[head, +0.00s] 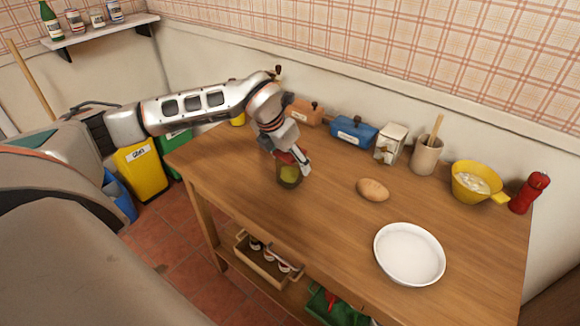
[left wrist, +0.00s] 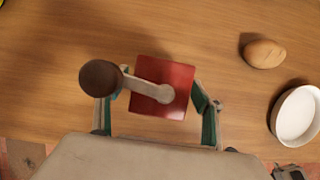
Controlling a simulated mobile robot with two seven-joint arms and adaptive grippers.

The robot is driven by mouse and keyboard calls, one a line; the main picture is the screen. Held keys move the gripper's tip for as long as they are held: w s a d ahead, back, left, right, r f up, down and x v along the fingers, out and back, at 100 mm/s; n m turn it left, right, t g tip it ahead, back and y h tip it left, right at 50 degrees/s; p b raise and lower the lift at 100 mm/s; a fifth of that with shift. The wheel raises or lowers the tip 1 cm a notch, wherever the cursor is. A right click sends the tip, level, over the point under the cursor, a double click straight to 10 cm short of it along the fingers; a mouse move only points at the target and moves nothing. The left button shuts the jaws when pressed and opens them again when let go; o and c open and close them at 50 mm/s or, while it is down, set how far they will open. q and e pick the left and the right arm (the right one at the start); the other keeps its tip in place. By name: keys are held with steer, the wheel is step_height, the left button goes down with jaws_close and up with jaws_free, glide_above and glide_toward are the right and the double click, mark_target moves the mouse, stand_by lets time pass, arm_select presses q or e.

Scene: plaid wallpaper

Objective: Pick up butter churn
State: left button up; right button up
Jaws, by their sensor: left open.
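The butter churn (head: 288,177) is a glass jar with yellowish contents, standing on the wooden table (head: 335,228) near its left end. In the left wrist view its square red lid (left wrist: 181,84) shows from above, with a pale crank arm and a round brown knob (left wrist: 100,78). My left gripper (head: 291,160) points down at the churn from above. In the left wrist view its open fingers (left wrist: 157,90) are on either side of the red lid; whether they touch it I cannot tell. The jar body is hidden there. My right gripper is not in view.
A potato (head: 373,190) and a white plate (head: 409,254) lie to the right on the table. A blue box (head: 352,133), a utensil crock (head: 427,156), a yellow bowl (head: 470,184) and a red bottle (head: 529,193) stand along the back. The table front is clear.

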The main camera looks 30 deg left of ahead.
arm_select(q)
steer(key=shift+r, duration=0.1)
steer(key=c, duration=1.5)
steer(key=shift+c, duration=0.3)
steer(key=shift+r, duration=0.1)
